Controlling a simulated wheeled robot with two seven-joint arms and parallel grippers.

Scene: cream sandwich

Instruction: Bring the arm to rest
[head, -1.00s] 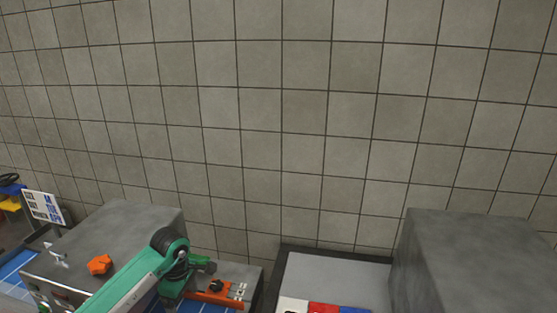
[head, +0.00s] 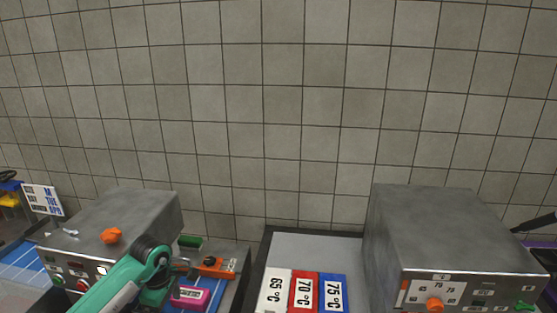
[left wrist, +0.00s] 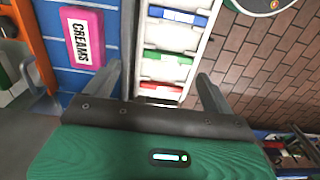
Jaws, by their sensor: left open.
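My left arm (head: 125,280) is green and comes in from the bottom left of the head view. Its gripper is partly hidden at the lower edge there. In the left wrist view my left gripper (left wrist: 160,88) has its two grey fingers spread wide, with nothing between them. Beyond the fingers is a white-edged rack or tray with blue, green and red pieces. A pink block marked CREAMS (left wrist: 82,38) lies on a blue surface to the left of the fingers; it also shows beside the arm in the head view (head: 190,296). My right gripper does not show.
A grey metal machine (head: 120,220) stands at the left and another (head: 450,230) at the right. Between them is a grey tray with white, red and blue cards marked 65, 70 and 75 °C (head: 303,292). A tiled wall closes off the back.

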